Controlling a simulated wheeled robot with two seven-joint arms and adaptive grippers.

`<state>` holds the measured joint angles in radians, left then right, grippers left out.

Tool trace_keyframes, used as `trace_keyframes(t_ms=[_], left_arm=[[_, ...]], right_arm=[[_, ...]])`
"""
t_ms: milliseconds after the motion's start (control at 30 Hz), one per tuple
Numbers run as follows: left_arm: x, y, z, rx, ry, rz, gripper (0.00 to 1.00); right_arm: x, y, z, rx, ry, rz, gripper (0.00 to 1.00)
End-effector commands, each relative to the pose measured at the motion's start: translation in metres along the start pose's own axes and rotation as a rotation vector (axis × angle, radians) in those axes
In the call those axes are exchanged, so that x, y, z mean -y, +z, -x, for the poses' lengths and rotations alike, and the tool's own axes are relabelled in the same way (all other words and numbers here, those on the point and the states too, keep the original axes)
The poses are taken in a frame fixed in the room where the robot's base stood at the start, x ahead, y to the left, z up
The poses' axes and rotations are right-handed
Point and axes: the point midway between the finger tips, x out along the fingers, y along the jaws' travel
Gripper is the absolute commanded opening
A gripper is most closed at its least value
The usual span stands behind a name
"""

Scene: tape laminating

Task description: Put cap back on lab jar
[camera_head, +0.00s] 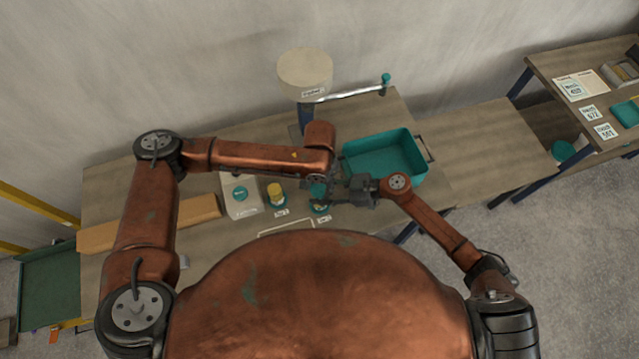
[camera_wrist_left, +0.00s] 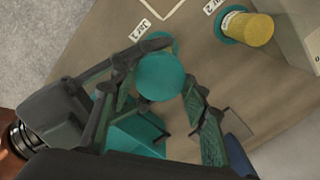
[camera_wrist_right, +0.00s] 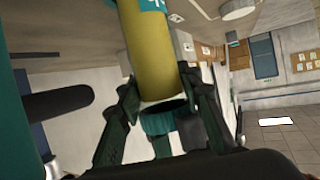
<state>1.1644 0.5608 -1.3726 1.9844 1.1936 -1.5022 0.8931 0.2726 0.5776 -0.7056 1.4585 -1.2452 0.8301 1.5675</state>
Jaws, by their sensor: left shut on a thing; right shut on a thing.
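The teal round cap (camera_wrist_left: 160,77) is between the fingers of my left gripper (camera_wrist_left: 155,118), which is shut on it, seen from above. The head view shows the left gripper (camera_head: 318,188) over the spot labelled Jar 1. A yellow jar (camera_wrist_right: 148,50) is between the fingers of my right gripper (camera_wrist_right: 163,95), which is shut on it; this view is upside down. Its white rim and dark open mouth show. The cap (camera_wrist_right: 157,126) is just over the mouth, with a small gap visible. In the head view the right gripper (camera_head: 345,189) comes in from the right, hiding most of the jar.
Another yellow jar (camera_head: 276,193), labelled Jar 2, stands left of the grippers; it also shows in the left wrist view (camera_wrist_left: 248,28). A teal bin (camera_head: 412,150) is behind right. A lever press (camera_head: 305,75) stands behind.

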Motion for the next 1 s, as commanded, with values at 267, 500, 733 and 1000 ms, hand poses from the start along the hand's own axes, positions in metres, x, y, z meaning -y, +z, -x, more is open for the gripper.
trace_keyframes(t_ms=[267, 500, 733, 1000], left_arm=[[0.0003, -0.0005, 0.0007, -0.001, 0.0, -0.246, 0.33], [0.0007, -0.0002, 0.0003, 0.001, -0.001, -0.75, 0.33], [0.001, -0.0007, 0.0001, 0.001, -0.002, -1.237, 0.33], [0.0009, -0.0011, -0.0001, 0.002, -0.001, -1.809, 0.33]], right_arm=[[0.0002, 0.0001, -0.0001, 0.0, 0.0, 0.0, 0.0], [0.0002, 0.0002, -0.0001, 0.0, 0.0, 0.0, 0.0], [0.0002, 0.0003, -0.0001, 0.001, 0.0, 0.0, 0.0], [0.0002, 0.0004, -0.0001, 0.001, 0.0, 0.0, 0.0]])
